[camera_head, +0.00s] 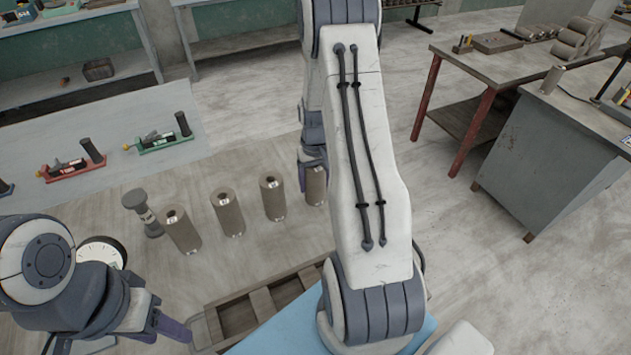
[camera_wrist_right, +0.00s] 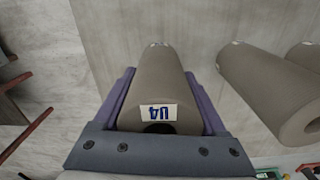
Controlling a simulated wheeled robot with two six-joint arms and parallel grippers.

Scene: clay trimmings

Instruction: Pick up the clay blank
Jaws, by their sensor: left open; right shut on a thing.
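The clay blank is a grey-brown cylinder (camera_wrist_right: 158,85) with a hole in its end and a white label with blue marks. It fills the space between the purple fingers of my right gripper (camera_wrist_right: 160,75), which is shut on it. In the head view this cylinder (camera_head: 316,188) is partly hidden behind my right arm, at the right end of a row. Whether it touches the table cannot be told. Several similar cylinders (camera_head: 228,214) stand to its left. My left gripper (camera_head: 170,330) is open at the lower left, by the wooden tray, with its fingers partly hidden.
A wooden tray with compartments (camera_head: 208,312) lies at the front, beside a blue mat (camera_head: 275,338). A dumbbell-shaped grey object (camera_head: 142,210) and a round dial (camera_head: 103,248) stand left of the row. Red (camera_head: 70,169) and green (camera_head: 162,142) tool holders sit farther back.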

